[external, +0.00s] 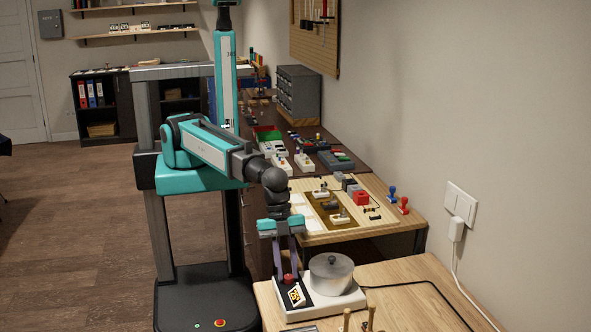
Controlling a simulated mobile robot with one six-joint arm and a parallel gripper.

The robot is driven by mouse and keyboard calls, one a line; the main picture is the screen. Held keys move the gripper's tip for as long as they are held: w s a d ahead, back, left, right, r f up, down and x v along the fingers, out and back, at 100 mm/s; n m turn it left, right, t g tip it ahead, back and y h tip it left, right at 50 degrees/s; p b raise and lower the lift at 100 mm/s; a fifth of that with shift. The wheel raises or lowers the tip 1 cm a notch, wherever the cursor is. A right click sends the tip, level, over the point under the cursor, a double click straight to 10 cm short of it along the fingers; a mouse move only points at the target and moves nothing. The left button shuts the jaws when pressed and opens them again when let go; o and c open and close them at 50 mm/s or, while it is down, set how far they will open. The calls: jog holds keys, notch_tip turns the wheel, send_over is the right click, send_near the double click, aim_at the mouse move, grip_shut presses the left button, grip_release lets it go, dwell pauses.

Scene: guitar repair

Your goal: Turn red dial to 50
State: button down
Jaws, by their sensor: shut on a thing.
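The red dial (288,278) is on the dark left part of a white device (325,301) on the near wooden table. A small display (295,296) with yellow digits sits just in front of the dial; its reading is too small to make out for sure. My gripper (286,270) points straight down over the device, with its fingers at the red dial. It is shut on the dial, one finger on each side. The fingers partly hide the dial's upper part.
A lidded grey pot (331,272) stands on the device, close to the right of my gripper. A black cable (425,287) runs right from the device. Wooden pegs (370,318) stand at the front edge. A light workbench (390,223) with small parts lies behind.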

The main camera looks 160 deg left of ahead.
jog(key=c, duration=1.8)
grip_release()
jog(key=shift+r, duration=0.1)
jog(key=b+v, duration=0.2)
jog(key=v, duration=1.1)
jog(key=shift+r, duration=0.25)
jog(key=shift+s, duration=0.1)
